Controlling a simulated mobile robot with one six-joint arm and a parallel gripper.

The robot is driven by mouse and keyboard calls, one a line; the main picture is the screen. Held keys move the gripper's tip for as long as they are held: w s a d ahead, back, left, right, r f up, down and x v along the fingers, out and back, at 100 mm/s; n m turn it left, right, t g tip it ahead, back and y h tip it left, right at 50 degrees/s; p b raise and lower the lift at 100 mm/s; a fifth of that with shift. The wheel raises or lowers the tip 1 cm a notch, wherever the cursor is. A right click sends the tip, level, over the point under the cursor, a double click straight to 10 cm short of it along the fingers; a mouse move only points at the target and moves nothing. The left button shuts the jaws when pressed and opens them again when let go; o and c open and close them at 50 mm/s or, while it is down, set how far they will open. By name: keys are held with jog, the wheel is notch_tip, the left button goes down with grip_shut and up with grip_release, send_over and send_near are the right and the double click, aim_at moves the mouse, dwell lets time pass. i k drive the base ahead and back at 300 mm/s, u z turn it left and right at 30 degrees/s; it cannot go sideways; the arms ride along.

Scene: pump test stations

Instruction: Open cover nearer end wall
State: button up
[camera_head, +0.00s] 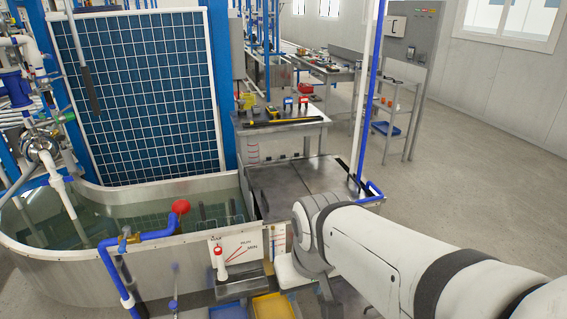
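A flat dark-grey metal cover (290,188) lies level on the bench beside the water tank, and it looks closed. A thin dark bar, perhaps a handle, shows near its right edge. I cannot tell whether the grey top is one cover or two. My white arm reaches in from the lower right and hides the near right part of the bench. My gripper is at the arm's lower end, below the bench top at the near side. Its fingers are mostly hidden by the arm, and I see nothing held in it.
The water-filled metal tank (60,275) stands at left, with blue pipes and a red-knobbed valve (181,207). A blue-white post (367,95) rises at the bench's right corner. A tool table (280,126) stands behind. Floor is open at right, before the pale wall (500,85).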

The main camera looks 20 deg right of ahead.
aim_at(324, 175)
jog(key=z, duration=0.3)
jog(key=k, duration=0.4)
jog(key=z, duration=0.85)
jog(key=k, duration=1)
jog(key=z, duration=1)
jog(key=i, duration=2.8)
jog(key=u, duration=0.25)
jog(key=i, duration=1.8)
jog(key=u, duration=1.4)
jog(key=i, duration=1.15)
jog(key=u, duration=0.85)
jog(key=i, duration=0.4)
jog(key=u, duration=0.35)
jog(key=k, duration=0.65)
